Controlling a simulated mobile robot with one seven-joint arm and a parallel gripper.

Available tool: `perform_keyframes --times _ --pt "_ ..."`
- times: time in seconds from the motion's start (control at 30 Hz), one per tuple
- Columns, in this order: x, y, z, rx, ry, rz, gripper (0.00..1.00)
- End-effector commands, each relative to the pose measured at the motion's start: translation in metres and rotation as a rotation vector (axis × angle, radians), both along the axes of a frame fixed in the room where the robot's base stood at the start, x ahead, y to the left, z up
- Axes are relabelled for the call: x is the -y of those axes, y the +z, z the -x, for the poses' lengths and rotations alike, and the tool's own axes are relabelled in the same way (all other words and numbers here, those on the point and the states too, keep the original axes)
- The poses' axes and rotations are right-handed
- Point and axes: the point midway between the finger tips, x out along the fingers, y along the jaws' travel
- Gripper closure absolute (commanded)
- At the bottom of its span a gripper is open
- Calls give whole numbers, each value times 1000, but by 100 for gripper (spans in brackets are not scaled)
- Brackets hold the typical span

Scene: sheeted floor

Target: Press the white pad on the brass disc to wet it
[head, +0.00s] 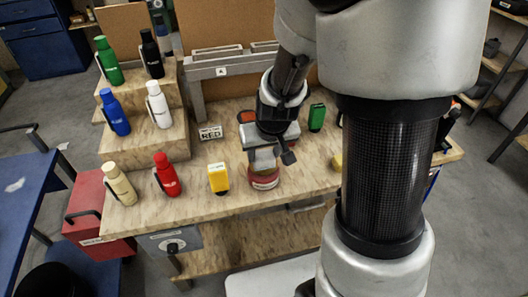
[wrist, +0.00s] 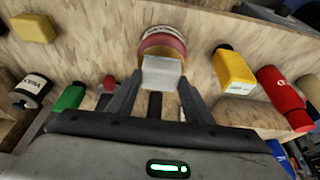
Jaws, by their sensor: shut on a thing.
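My gripper (wrist: 160,88) is shut on a small whitish block, the white pad (wrist: 163,73), which sits between its two dark fingers in the wrist view. In the head view my gripper (head: 264,158) points down over the workbench. A round tin (head: 264,179) with a red band and pale label is directly below it. The tin also shows just beyond the pad in the wrist view (wrist: 162,42). The pad overlaps the tin's near side there; I cannot tell if they touch.
A yellow bottle (head: 218,178) stands close left of the tin, with a red bottle (head: 167,175) farther left. Several bottles stand on wooden steps (head: 150,143). A yellow block (wrist: 33,28) lies apart.

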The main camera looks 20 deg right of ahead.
Motion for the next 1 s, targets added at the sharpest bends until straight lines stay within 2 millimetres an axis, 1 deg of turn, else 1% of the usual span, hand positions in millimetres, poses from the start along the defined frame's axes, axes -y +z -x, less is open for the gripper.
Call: perform_keyframes --times 0.03,0.1,0.7,0.8,1.0 --pt "0 8 0 -1 0 0 72" --pt "0 14 0 0 0 0 72" --pt "0 62 -1 2 0 0 72" --pt "0 65 -1 2 0 0 72" --pt "0 63 -1 2 0 0 72"
